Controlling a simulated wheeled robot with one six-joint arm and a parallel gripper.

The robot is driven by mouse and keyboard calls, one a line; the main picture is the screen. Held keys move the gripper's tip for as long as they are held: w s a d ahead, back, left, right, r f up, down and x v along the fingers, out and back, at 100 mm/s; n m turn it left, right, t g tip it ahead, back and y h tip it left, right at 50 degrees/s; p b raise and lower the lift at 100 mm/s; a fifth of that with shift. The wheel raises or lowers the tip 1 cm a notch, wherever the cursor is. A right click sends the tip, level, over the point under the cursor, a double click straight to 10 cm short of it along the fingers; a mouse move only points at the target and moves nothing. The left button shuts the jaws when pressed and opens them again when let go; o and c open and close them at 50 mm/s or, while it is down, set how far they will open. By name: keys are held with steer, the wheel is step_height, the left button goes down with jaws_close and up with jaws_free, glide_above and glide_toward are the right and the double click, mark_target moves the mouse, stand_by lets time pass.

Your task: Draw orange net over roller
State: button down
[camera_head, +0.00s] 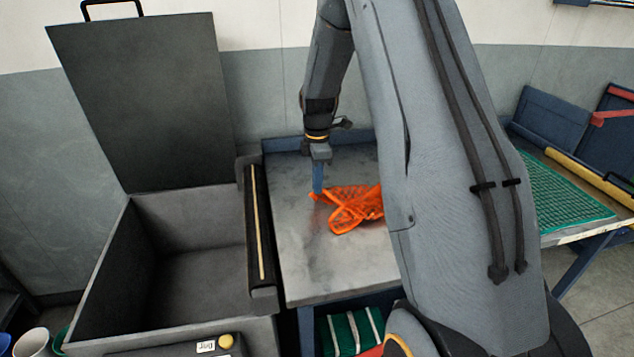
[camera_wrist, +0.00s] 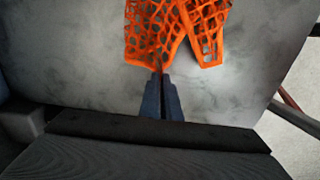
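The orange net (camera_head: 352,207) lies bunched on the grey metal table (camera_head: 335,265); part of it is hidden behind my arm. In the wrist view the net (camera_wrist: 150,35) shows its open mesh and a folded part at right. My gripper (camera_head: 317,190) points down at the net's left end. In the wrist view my gripper's fingers (camera_wrist: 162,82) are close together with the net's edge at their tips, and they appear to pinch it. The dark roller (camera_head: 259,230) with a yellow stripe runs along the table's left edge, left of my gripper and apart from the net.
An open grey bin (camera_head: 100,285) stands left of the roller, its lid (camera_head: 145,100) raised; its visible inside looks empty. A green net (camera_head: 560,190) lies on another table at right. A yellow knob (camera_head: 226,341) is on the bin's front. The table is bare between net and roller.

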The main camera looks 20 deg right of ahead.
steer(key=w+a, duration=0.1)
steer(key=a, duration=0.5)
steer(key=w+a, duration=0.1)
steer(key=a, duration=0.6)
steer(key=w+a, duration=0.2)
steer(key=a, duration=0.4)
steer(key=shift+a+f, duration=0.1)
steer(key=shift+a, duration=0.3)
steer(key=shift+w+a+b, duration=1)
steer(key=shift+w+a, duration=0.2)
steer(key=shift+a, duration=4.6)
step_height(320, 180, down, 9)
steer(key=b, duration=0.4)
steer(key=c, duration=1.3)
jaws_free()
steer(key=shift+o, duration=0.4)
steer(key=o, duration=0.6)
